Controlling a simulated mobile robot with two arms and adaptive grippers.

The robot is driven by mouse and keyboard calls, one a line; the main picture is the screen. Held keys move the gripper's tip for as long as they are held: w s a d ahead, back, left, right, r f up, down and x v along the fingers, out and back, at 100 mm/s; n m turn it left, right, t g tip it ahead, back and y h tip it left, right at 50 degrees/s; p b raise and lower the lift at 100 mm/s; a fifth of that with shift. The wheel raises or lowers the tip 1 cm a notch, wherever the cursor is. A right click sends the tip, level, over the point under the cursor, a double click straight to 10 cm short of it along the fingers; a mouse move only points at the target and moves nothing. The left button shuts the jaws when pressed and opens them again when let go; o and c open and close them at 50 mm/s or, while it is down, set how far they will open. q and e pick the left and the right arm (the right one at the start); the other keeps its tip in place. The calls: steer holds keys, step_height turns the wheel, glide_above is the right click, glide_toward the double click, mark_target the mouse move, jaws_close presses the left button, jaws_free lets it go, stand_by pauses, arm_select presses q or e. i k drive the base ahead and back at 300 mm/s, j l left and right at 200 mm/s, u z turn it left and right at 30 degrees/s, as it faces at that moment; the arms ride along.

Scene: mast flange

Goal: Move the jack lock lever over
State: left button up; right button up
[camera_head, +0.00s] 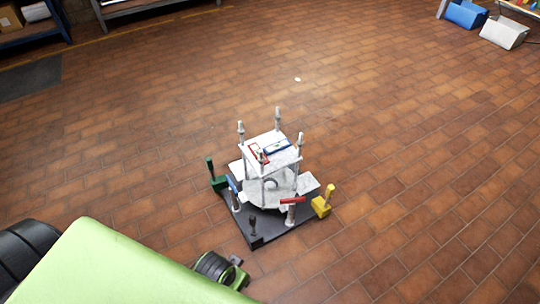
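A white flange assembly (270,187) stands on a dark square base plate (262,237) on the floor. Several upright threaded studs rise through its white top plate (285,157). A red lever (292,200) sits level on a short post at the front right of the base. A blue lever (232,184) sits tilted on a post at the left. A short dark peg (253,226) stands near the front corner. I cannot tell which of these is the jack lock lever. Neither gripper shows in this view, and nothing of mine touches the assembly.
A green block with an upright handle (216,179) is at the base's left, a yellow one (322,204) at its right. My green body covers the lower left. Blue (465,14) and white (503,32) bins stand far right. Brick floor around the base is mostly clear.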

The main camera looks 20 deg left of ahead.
mark_target(252, 219)
steer(key=u, duration=0.95)
